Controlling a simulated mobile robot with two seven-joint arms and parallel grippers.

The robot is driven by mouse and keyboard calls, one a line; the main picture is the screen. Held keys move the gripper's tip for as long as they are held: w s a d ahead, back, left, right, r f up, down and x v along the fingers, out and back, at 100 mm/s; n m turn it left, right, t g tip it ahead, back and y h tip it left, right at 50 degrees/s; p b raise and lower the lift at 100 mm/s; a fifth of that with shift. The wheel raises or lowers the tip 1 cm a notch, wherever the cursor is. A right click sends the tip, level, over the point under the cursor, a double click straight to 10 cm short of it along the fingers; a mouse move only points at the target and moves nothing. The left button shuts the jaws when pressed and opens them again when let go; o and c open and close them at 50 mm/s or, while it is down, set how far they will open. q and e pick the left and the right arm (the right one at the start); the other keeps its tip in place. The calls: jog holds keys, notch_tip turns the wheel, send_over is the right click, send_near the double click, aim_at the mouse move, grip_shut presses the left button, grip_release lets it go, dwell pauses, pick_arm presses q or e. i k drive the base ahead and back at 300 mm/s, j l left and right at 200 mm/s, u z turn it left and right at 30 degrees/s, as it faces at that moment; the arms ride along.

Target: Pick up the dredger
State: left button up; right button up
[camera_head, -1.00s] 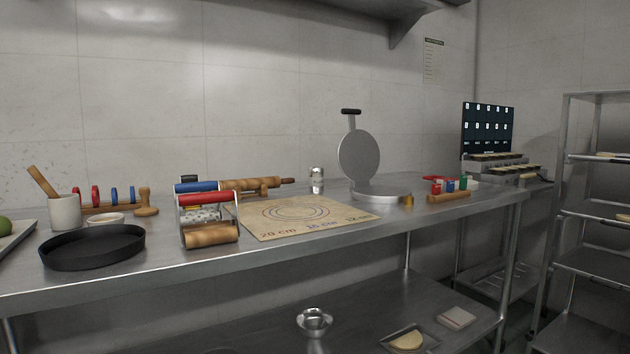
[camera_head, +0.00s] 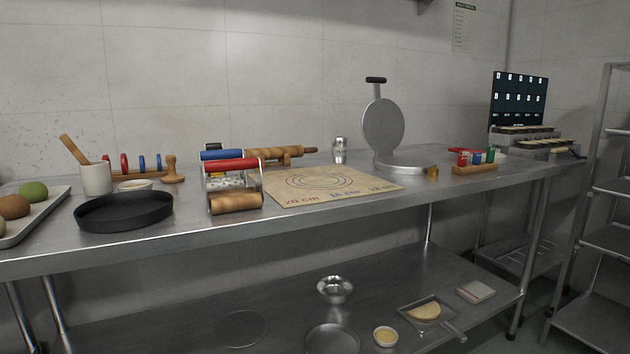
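The dredger is most likely the small silver metal shaker (camera_head: 340,150). It stands upright near the back of the steel table (camera_head: 300,218), behind the printed mat (camera_head: 290,192) and left of the round press (camera_head: 383,125). Nothing touches it. Neither of my grippers is in view.
A black pan (camera_head: 124,211) and a tray (camera_head: 40,217) with dough balls are further left. The lower shelf holds a metal bowl (camera_head: 335,289). A rack (camera_head: 605,190) stands at right.

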aim_at(339, 143)
jog(key=i+l+u, duration=0.1)
jog(key=i+l, duration=0.15)
jog(key=i+l+u, duration=0.15)
jog(key=i+l, duration=0.15)
jog(key=l, duration=0.2)
jog(key=i+l+u, duration=0.1)
jog(key=l, duration=0.3)
jog(key=i+l+u, duration=0.1)
jog(key=i+l, duration=0.25)
